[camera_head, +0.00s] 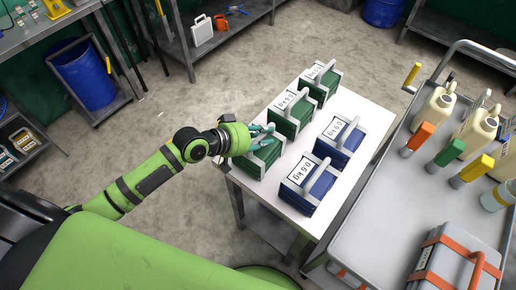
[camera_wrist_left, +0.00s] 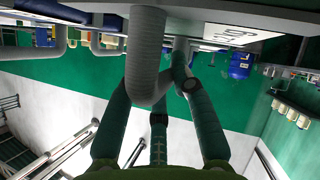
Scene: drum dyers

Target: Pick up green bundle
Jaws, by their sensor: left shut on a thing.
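Three green bundles with grey handles stand in a row on the white table (camera_head: 372,117): a far one (camera_head: 322,84), a middle one (camera_head: 285,121) and a near one (camera_head: 252,165). My left gripper (camera_head: 264,136) is at the top of the near green bundle, shut on its handle. In the left wrist view the fingers of my left gripper (camera_wrist_left: 160,85) close around the grey handle (camera_wrist_left: 146,50). The gripper partly hides the near bundle's top and label in the head view. My right gripper is not in view.
Two blue bundles, one farther (camera_head: 343,136) and one nearer (camera_head: 313,184), stand right of the green row. A grey cart (camera_head: 375,205) with jugs, coloured-handled tools and a grey case (camera_head: 445,262) is close to the table's right. Floor left of the table is clear.

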